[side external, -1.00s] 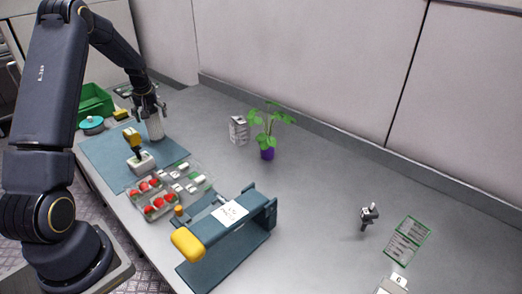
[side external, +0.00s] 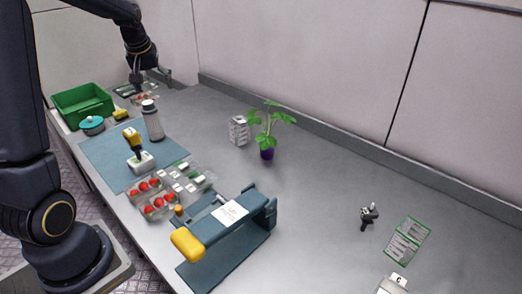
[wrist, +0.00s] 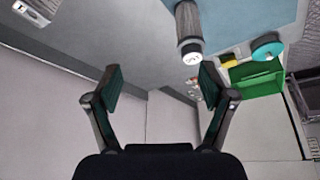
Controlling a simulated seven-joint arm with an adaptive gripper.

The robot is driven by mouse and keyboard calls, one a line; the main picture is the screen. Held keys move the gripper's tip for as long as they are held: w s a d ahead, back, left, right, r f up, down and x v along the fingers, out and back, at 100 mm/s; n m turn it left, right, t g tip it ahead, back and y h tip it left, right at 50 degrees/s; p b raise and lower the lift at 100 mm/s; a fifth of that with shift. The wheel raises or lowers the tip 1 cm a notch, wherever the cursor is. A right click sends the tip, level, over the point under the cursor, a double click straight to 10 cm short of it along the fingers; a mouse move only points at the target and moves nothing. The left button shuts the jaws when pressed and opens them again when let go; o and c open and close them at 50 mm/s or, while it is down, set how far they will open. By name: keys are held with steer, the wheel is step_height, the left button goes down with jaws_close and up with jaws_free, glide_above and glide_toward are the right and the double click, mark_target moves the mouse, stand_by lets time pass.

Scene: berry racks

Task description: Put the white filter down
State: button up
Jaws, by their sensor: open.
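A whitish cylinder (side external: 153,122) with a dark-ringed top, which looks like the white filter, stands upright at the far right edge of the blue mat (side external: 108,166). It also shows near the top of the wrist view (wrist: 188,32), apart from my fingers. My gripper (side external: 152,82) is open and empty, raised behind the cylinder and not touching it. In the wrist view, its two fingers (wrist: 160,78) are spread wide with nothing between them.
A green crate (side external: 82,100) and a teal round pot (side external: 92,124) stand at the left. A yellow-handled device (side external: 134,142) is on the mat. Berry racks (side external: 160,192) and a blue press-like device (side external: 225,230) are nearer. A plant (side external: 267,140) stands right; counter beyond is mostly clear.

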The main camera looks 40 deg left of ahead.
steer(key=s+d+r+m+t+h, duration=0.1)
steer(key=s+d+r+m, duration=0.1)
steer(key=d, duration=0.5)
steer(key=s+d+r+m+t, duration=0.1)
steer(key=d+r+m, duration=0.15)
steer(key=d, duration=0.55)
steer(key=s+d+f+m+h, duration=0.1)
steer(key=s+d+m, duration=0.5)
steer(key=s+d, duration=0.7)
steer(key=shift+d+f+t+h, duration=0.3)
steer(key=shift+d+t+h, duration=0.1)
steer(key=shift+d+h, duration=0.35)
steer(key=shift+a, duration=0.1)
